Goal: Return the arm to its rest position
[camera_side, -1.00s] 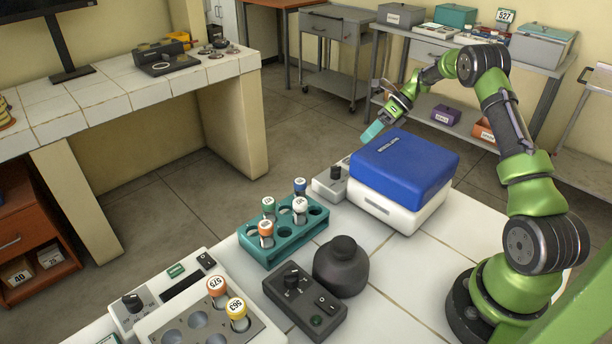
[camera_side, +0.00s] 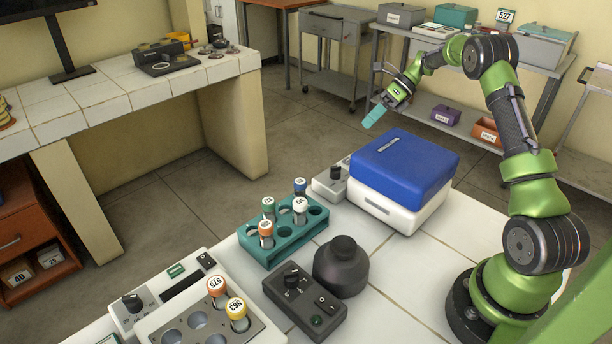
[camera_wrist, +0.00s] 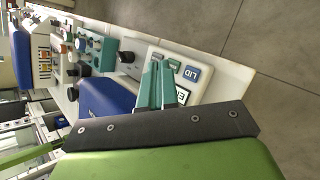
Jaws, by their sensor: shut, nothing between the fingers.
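My gripper (camera_side: 374,116) has teal fingers and is in the air behind the blue-lidded incubator, above the far table edge. In the wrist view the gripper's two teal fingers (camera_wrist: 155,84) lie close together with nothing between them. My green arm rises from the table at the right and bends over toward the back. The incubator has a blue lid (camera_side: 405,158), which is closed on a white body (camera_side: 398,210). In the wrist view the blue lid (camera_wrist: 103,96) is partly hidden by my wrist and fingers.
A teal rack (camera_side: 285,240) holds several capped tubes. A grey heater block (camera_side: 205,330) holds two tubes. A dark round-topped vessel (camera_side: 341,268) and a black control box (camera_side: 305,300) stand between them and my base. A control box (camera_side: 330,184) adjoins the incubator. Behind stands a shelf cart (camera_side: 540,70).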

